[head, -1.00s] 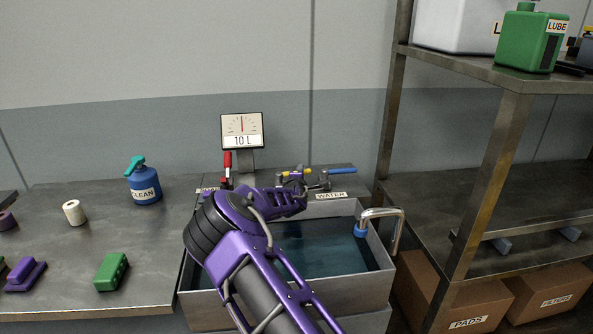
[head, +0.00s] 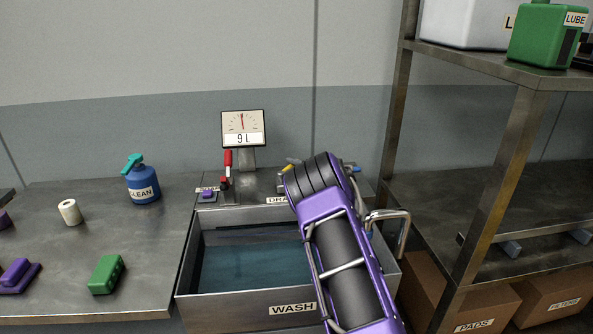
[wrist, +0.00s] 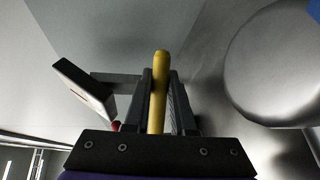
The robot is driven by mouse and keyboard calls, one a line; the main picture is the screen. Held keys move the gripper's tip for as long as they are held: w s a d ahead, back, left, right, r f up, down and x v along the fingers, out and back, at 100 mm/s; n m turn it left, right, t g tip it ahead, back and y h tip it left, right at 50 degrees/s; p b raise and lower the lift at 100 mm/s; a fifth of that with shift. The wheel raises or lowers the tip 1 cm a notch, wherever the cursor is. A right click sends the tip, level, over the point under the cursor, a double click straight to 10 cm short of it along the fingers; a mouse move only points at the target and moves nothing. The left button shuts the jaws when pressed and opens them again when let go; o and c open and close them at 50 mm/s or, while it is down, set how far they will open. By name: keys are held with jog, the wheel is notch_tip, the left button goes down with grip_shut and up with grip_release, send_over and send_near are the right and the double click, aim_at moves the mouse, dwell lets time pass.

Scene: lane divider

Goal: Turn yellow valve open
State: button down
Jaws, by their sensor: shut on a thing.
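The yellow valve handle (wrist: 158,95) stands upright between my two fingers in the wrist view. My gripper (wrist: 160,76) is shut on it, with a dark finger close on each side. In the head view, a small yellow part of the valve (head: 288,168) shows at the left edge of my purple wrist, on the ledge behind the sink. My wrist and forearm hide the gripper and most of the valve there. How far the valve is turned cannot be told.
The wash sink (head: 250,265) holds water below my arm. The gauge (head: 243,127) and a red lever (head: 227,160) stand left of the valve. A bent metal spout (head: 393,218) and a metal shelf (head: 500,185) are on the right. A green block (head: 107,275) lies on the left bench.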

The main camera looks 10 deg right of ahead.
jog(key=shift+w+a+n+g+y, duration=0.2)
jog(key=shift+n+g+y, duration=0.2)
jog(key=shift+y, duration=0.15)
jog(key=shift+w+a+n+g+y, duration=0.2)
jog(key=shift+n+g+y, duration=0.15)
jog(key=shift+y, duration=0.2)
jog(key=shift+r, duration=0.1)
jog(key=shift+a, duration=0.1)
jog(key=c, duration=0.8)
grip_release()
jog(key=shift+o, duration=0.2)
jog(key=v, duration=1.7)
jog(key=shift+s, duration=0.25)
